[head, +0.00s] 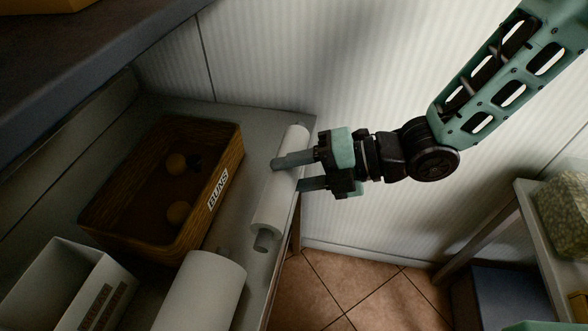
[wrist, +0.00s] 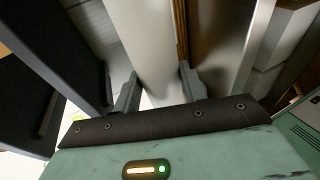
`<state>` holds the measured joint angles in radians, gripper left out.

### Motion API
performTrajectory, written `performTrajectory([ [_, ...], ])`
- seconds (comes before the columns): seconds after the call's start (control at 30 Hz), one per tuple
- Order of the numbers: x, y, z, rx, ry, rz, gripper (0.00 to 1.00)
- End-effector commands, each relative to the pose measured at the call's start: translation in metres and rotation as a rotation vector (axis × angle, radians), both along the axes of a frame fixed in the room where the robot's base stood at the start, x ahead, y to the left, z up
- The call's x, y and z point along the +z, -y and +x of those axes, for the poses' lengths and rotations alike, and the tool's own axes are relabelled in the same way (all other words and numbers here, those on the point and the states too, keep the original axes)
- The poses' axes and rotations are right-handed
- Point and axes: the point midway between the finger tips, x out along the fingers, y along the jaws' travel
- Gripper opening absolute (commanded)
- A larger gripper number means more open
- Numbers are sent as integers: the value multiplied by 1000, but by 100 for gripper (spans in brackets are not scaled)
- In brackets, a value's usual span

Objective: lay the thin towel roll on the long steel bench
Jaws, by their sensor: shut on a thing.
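The thin towel roll (head: 273,207) is a slim white cylinder with a grey core end. My gripper (head: 287,175) is shut on it near its middle, one finger on each side. In the head view the roll lies over the right edge strip of a long grey bench (head: 262,112). I cannot tell whether it touches the top or hangs just above it. In the wrist view the white roll (wrist: 150,45) runs between my two fingers (wrist: 157,92).
A brown wicker basket (head: 222,165) labelled BUNS, with round buns inside, stands left of the roll. A thicker white roll (head: 203,295) and a white box (head: 62,280) are nearer. A dark shelf (head: 100,45) overhangs the left. Another stand (head: 530,225) is at right.

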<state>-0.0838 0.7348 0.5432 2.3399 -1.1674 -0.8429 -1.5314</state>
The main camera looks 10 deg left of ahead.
Motion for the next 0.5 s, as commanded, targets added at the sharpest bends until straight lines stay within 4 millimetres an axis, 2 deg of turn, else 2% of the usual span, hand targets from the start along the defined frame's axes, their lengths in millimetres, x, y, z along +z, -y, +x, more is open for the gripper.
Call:
performTrajectory([
  [0.5, -31, -17, 1, -1, -2, 2, 22],
])
